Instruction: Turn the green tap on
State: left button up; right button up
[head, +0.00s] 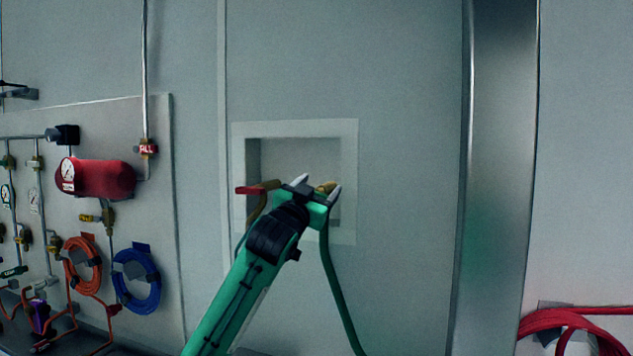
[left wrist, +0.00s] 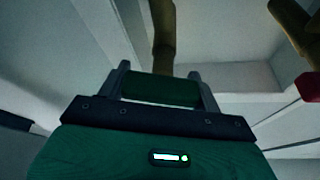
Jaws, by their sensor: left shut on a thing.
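The green tap's handle (left wrist: 160,89) lies crosswise between the two fingers of my left gripper (left wrist: 158,82) in the left wrist view. The gripper is shut on it. The brass pipe of this tap (left wrist: 163,38) rises just beyond the handle. In the head view, my left gripper (head: 318,188) reaches up to a recessed wall box, with brass (head: 326,186) showing between its fingertips. The gripper hides the green handle there, so its turn angle cannot be told. My right gripper is in neither view.
A red-handled tap (head: 250,190) sits left of the gripper in the same recess (head: 296,128). A green hose (head: 337,285) hangs below. A panel with a red tank (head: 105,178), gauges and coiled hoses is at left. A metal column (head: 498,170) and red hose (head: 560,320) are at right.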

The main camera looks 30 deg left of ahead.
pick_arm(q)
jog(key=m+g+h+p, duration=0.1)
jog(key=m+p, duration=0.4)
jog(key=m+g+h+p, duration=0.1)
jog(key=m+h+p, duration=0.1)
jog(key=m+p, duration=0.3)
jog(key=m+g+h+p, duration=0.1)
jog(key=m+h+p, duration=0.1)
jog(key=m+p, duration=0.3)
jog(key=shift+w+d+f+p, duration=0.15)
jog(key=shift+d+p, duration=0.25)
jog(key=shift+p, duration=0.65)
jog(key=shift+f+m+g+p, duration=0.45)
jog(key=shift+m+g+p, duration=0.15)
jog(key=shift+m+p, duration=0.55)
jog(key=shift+f, duration=0.1)
jog(key=o, duration=1)
jog(key=shift+s+b, duration=0.35)
jog(key=shift+s, duration=0.05)
jog(key=shift+s+a+b, duration=0.35)
jog(key=shift+s+b, duration=1.1)
jog(key=shift+s, duration=0.7)
jog(key=shift+s+a+b, duration=0.3)
jog(key=shift+s+b, duration=1.1)
jog(key=shift+s, duration=0.75)
jog(key=shift+s+a+b, duration=0.35)
jog(key=shift+s+b, duration=1.1)
jog(key=shift+s, duration=0.7)
